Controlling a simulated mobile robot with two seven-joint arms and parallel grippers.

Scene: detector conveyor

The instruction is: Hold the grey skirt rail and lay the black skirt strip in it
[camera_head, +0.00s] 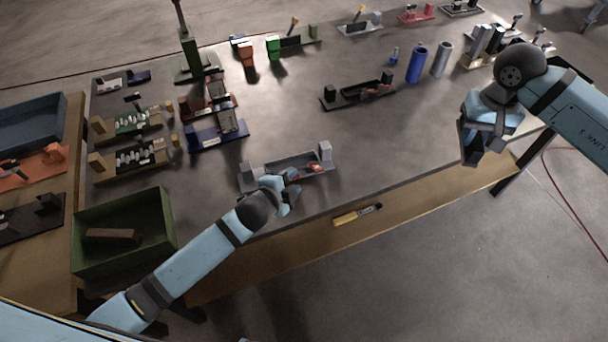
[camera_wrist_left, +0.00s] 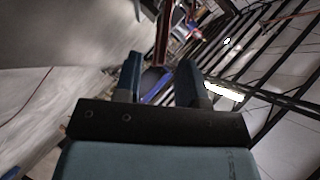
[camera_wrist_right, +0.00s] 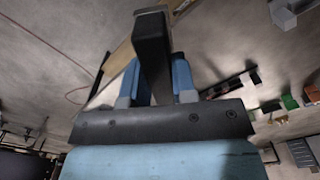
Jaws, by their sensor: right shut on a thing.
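The grey skirt rail (camera_head: 285,168) lies near the front edge of the workbench, with an upright grey block at each end and a small red part towards its right. My left gripper (camera_head: 291,190) is at the rail's front side. In the left wrist view its fingers (camera_wrist_left: 160,75) stand apart with nothing clearly held; whether they touch the rail cannot be told. My right gripper (camera_head: 472,138) is raised near the bench's right front edge. In the right wrist view it is shut on the black skirt strip (camera_wrist_right: 152,50), which sticks out beyond the fingers.
A black fixture (camera_head: 358,92) lies behind the rail, with blue (camera_head: 416,64) and grey (camera_head: 441,60) cylinders to its right. A yellow-handled tool (camera_head: 357,214) lies at the front ledge. A green bin (camera_head: 125,262) stands at left. The bench right of the rail is clear.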

